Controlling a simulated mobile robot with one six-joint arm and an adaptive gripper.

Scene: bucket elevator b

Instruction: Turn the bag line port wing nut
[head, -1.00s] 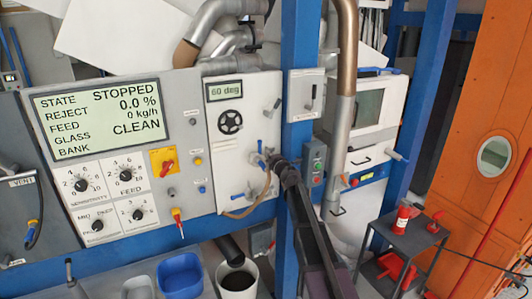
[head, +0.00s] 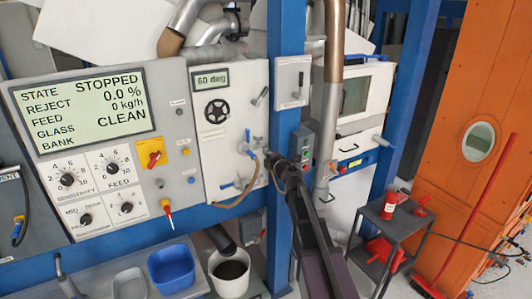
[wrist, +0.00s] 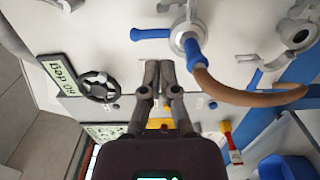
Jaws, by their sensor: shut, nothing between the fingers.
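My gripper (wrist: 161,66) is shut and empty, its fingertips together in front of the white panel. In the head view my gripper (head: 270,157) is at the panel's right edge, beside the port fittings. A round grey port (wrist: 187,40) with blue handles and a brown hose (wrist: 245,98) sits right of and above the fingertips in the wrist view. A grey wing-shaped piece (wrist: 172,5) is at that view's top edge, partly cut off; I cannot tell whether it is the wing nut. My gripper partly covers this area in the head view.
A black handwheel (head: 216,111) and a 60 deg display (head: 211,79) are on the same panel. A blue post (head: 281,60) stands close to my arm. A blue bin (head: 172,268) and a white bucket (head: 230,285) are below. A dark side table (head: 392,225) stands at right.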

